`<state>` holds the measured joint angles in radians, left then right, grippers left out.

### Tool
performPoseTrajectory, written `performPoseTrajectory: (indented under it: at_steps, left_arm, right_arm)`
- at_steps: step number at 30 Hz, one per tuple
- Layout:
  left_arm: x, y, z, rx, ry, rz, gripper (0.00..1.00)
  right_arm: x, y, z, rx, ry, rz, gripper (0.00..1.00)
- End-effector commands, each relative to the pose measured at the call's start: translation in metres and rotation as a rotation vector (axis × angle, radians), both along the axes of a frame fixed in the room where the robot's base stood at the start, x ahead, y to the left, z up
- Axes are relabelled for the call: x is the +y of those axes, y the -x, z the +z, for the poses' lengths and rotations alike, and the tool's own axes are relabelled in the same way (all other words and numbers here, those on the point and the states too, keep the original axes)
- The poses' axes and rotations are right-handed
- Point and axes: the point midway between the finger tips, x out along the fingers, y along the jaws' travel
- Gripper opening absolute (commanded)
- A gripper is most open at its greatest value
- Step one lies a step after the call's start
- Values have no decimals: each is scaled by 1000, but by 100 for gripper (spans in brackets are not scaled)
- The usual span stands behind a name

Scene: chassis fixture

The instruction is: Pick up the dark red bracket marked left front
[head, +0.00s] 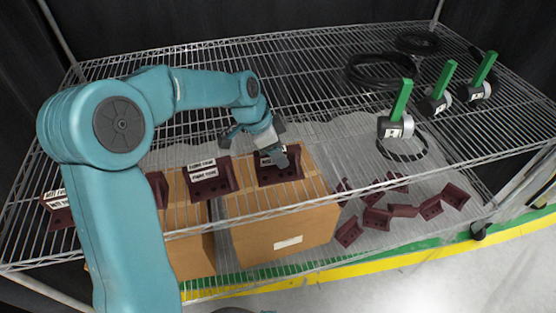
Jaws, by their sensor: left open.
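A dark red bracket (280,176) stands near the front of the wire shelf, directly below my left gripper (273,153). Its white label is mostly hidden by the gripper, so I cannot read it. My left gripper is open, with its fingers at the top of this bracket; I cannot tell whether they touch it. A second dark red bracket (211,187) with white labels stands to its left. Another bracket (158,190) is partly hidden behind my left arm. One more labelled bracket (60,216) is at the far left. My right gripper is not in view.
Cardboard boxes (284,240) show below the brackets. Loose dark red brackets (376,220) lie in a heap to the right, below the wire shelf (310,107). Black coiled cable (380,72) and several tools with green handles (401,100) are at the right. The shelf's back middle is clear.

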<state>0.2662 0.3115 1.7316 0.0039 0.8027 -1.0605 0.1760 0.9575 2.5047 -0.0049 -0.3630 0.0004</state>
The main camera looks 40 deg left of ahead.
Motion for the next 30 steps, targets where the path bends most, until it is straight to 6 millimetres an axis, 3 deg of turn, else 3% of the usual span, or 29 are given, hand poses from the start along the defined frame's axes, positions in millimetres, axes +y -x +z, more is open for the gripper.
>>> performPoseTrajectory:
  at_steps: [20,22,25,26,30]
  left_arm:
    - [0,0,-4,0,0,0,54]
    - [0,0,-4,0,0,0,38]
    - [0,0,-4,0,0,0,5]
    - [0,0,-4,0,0,0,0]
    - [0,0,-4,-2,-1,1,0]
  right_arm:
    - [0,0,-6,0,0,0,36]
    - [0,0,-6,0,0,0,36]
    - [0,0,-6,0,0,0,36]
    - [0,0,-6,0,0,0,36]
    - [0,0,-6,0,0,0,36]
